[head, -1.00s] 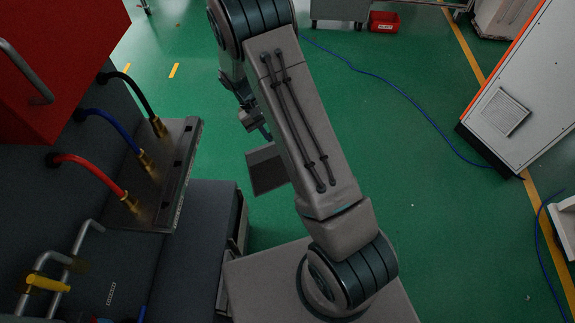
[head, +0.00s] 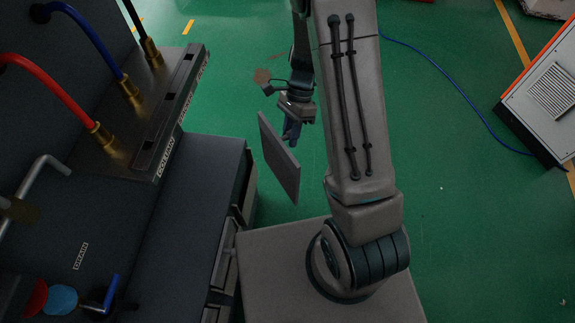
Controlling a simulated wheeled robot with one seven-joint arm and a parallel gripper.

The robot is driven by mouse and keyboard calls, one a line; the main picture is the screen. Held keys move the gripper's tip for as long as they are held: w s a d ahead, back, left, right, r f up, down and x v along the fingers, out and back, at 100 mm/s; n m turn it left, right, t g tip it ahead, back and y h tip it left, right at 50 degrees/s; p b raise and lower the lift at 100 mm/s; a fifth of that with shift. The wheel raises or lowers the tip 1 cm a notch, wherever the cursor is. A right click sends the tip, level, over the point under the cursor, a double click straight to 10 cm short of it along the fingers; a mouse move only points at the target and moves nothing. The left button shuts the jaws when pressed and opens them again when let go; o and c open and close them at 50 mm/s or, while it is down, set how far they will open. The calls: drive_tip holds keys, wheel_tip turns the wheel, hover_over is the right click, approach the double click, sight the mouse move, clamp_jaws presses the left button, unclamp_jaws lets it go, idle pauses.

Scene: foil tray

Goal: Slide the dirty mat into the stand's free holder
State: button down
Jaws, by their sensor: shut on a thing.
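My gripper (head: 291,131) is right of the dark machine, above the green floor. It is shut on a flat grey rectangular panel, which I take to be the mat (head: 278,160). The mat hangs below and left of the gripper, tilted, with one face and a thin edge showing. Its dirt cannot be made out. The fingertips are small and partly hidden by the mat. I cannot make out the stand or its free holder in this view.
The dark machine (head: 165,215) with a labelled metal block (head: 150,125) and red, blue and black hoses fills the left side. A white and orange cabinet (head: 545,95) stands at the right. A blue cable (head: 460,95) crosses the floor. Green floor is open between them.

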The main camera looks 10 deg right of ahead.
wheel_tip(320, 180, down, 8)
drive_tip(key=s+a+m+t+y+b, duration=0.1)
drive_tip(key=s+m+t+y+b, duration=0.15)
drive_tip(key=m+b, duration=0.55)
drive_tip(key=w+a, duration=0.3)
drive_tip(key=a, duration=0.3)
drive_tip(key=shift+w+a+t, duration=0.15)
drive_tip(key=shift+a+t, duration=0.2)
drive_tip(key=shift+a, duration=0.1)
idle(0.6)
drive_tip(key=shift+w+a+p, duration=0.3)
drive_tip(key=shift+a, duration=0.55)
drive_tip(key=shift+w+a+p, duration=0.3)
drive_tip(key=shift+a, duration=0.5)
drive_tip(key=shift+w+a+p, duration=0.3)
drive_tip(key=shift+a, duration=0.55)
drive_tip(key=shift+r+p, duration=0.1)
drive_tip(key=shift+p, duration=0.2)
drive_tip(key=shift+f, duration=0.2)
